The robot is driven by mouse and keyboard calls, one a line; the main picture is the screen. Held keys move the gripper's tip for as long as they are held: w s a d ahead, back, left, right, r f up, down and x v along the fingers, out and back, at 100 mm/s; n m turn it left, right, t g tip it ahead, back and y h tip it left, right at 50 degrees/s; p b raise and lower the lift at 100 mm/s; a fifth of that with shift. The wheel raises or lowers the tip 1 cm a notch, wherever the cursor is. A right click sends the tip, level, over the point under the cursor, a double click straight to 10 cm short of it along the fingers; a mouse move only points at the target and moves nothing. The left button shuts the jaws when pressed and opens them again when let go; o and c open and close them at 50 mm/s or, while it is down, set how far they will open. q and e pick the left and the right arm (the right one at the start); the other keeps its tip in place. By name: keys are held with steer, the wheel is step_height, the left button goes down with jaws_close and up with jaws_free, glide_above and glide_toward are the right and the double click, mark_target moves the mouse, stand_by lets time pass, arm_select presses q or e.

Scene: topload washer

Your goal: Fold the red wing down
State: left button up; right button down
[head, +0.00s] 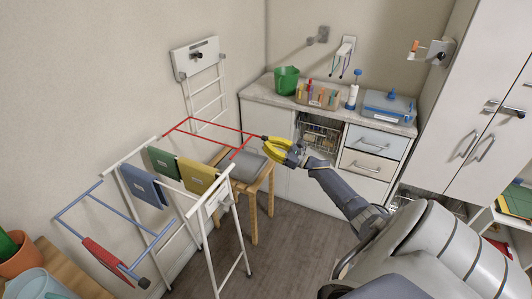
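The white drying rack (126,190) stands at the left with a red wing (208,121) on its far side. The red wing sticks out about level, past the rack's top, toward the back wall. A dark knob (264,138) is at the wing's right corner. My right gripper (266,146), with yellow fingers, is at this corner from the right. Its fingers look apart, beside the knob; whether they touch it cannot be told. My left gripper is not in view.
A blue wing (75,203) with a red cloth (104,258) sticks out at the near side. Blue, green and yellow cloths hang on the rack. A wooden stool (256,185) with a grey item stands beneath the red wing's right end. A counter (250,92) stands behind.

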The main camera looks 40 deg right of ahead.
steer(key=shift+w+d+r+n+y, duration=0.1)
steer(key=shift+r+n+y, duration=0.2)
steer(key=shift+r+n, duration=0.55)
steer(key=shift+r, duration=0.15)
